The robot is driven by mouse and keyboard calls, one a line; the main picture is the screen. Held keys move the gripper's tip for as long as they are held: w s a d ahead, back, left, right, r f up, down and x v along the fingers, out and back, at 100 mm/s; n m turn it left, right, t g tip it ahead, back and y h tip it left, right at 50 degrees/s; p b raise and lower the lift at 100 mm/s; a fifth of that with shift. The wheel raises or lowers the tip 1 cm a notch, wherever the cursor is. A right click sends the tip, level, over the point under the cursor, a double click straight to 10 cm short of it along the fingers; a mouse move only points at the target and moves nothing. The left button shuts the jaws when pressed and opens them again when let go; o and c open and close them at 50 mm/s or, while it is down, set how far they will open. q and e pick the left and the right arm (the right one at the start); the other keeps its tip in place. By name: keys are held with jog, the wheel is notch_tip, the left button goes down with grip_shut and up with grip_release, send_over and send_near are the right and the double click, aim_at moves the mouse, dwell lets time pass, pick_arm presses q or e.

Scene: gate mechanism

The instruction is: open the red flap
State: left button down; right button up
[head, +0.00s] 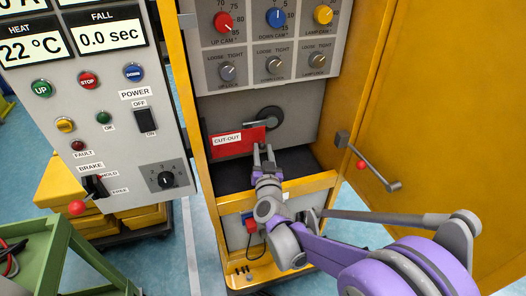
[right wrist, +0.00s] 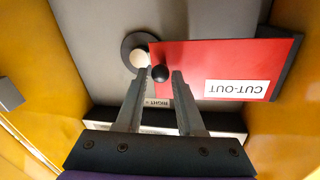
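The red flap (head: 232,143) with a white CUT-OUT label is on the grey panel inside the yellow cabinet. In the right wrist view the flap (right wrist: 205,62) appears upside down, with a small black knob (right wrist: 160,73) near its left edge. My right gripper (head: 263,151) is at the flap's right end in the head view. In the right wrist view my right gripper (right wrist: 162,75) is open, with the knob between or just beyond its fingertips. Whether a finger touches it I cannot tell. My left gripper is not in view.
A round dark fitting (head: 270,118) sits behind the flap's upper right corner. A yellow door (head: 455,100) with a red-knobbed handle (head: 375,174) stands open at right. A yellow crossbar (head: 300,187) lies below. A control panel (head: 105,90) stands at left, and a green frame (head: 45,255) at lower left.

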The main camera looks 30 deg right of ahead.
grip_shut()
dwell(1.1)
